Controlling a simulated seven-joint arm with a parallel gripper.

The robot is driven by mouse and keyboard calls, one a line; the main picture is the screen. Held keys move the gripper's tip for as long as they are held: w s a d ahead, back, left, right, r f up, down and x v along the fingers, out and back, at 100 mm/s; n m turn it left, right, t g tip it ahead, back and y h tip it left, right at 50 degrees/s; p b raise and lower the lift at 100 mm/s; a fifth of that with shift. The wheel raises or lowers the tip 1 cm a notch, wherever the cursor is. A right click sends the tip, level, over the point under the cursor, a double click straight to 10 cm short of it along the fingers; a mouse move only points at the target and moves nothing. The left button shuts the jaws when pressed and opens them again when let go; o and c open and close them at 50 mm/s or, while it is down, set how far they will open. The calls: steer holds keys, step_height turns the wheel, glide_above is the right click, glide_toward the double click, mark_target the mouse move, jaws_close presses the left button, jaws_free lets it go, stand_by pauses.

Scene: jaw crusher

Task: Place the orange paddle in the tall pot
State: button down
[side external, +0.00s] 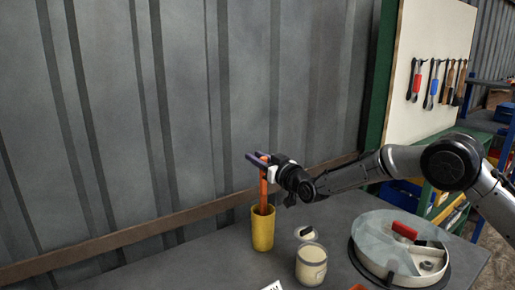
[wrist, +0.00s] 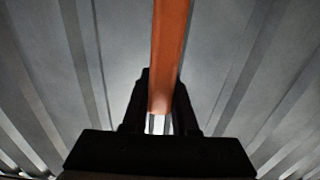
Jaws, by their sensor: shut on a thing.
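The orange paddle (side external: 263,190) stands nearly upright, with its lower end inside the mouth of the tall yellow pot (side external: 262,233). The pot stands upright near the back of the grey table. My gripper (side external: 264,160) is above the pot and shut on the upper part of the paddle. In the wrist view the paddle (wrist: 170,50) runs up from between the fingers of my gripper (wrist: 160,115). The paddle's lower end is hidden by the pot's wall, so I cannot tell if it touches the bottom.
A cream jar (side external: 311,266) stands right of the pot, with a small round lid-like thing (side external: 306,233) behind it. A large round tray (side external: 400,275) with a clear cover and a red handle (side external: 404,230) sits farther right. A corrugated wall (side external: 130,120) rises behind the table.

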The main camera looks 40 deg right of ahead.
step_height(320, 180, down, 7)
steer(key=shift+r, duration=0.15)
stand_by(0.4)
steer(key=c, duration=0.6)
jaws_free()
glide_toward(263, 190)
steer(key=w, duration=0.1)
steer(key=w+r, duration=0.1)
steer(key=w, duration=0.1)
steer(key=shift+w+d+r, duration=0.35)
steer(key=shift+r, duration=0.05)
